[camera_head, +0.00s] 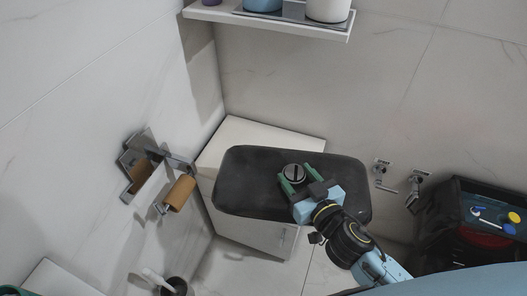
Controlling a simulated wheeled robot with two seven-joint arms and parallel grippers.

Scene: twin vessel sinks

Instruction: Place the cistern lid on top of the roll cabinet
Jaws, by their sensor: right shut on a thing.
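The cistern lid (250,190) is a dark grey rounded slab with a round button (294,173) near its middle. My right gripper (294,180) comes in from the lower right, its green fingers on either side of the button, shut on it. The roll cabinet (228,140) is a white box in the corner against the wall. The lid covers much of the cabinet top in the picture and sticks out past it to the right. I cannot tell whether the lid touches the cabinet top. My left gripper is not in view.
A wall holder with a brown roll (179,193) juts out left of the cabinet. A shelf (270,22) with containers hangs above. Wall valves (417,185) and a dark open box of items (455,225) are on the right. A brush stands in a dark holder (174,287) below.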

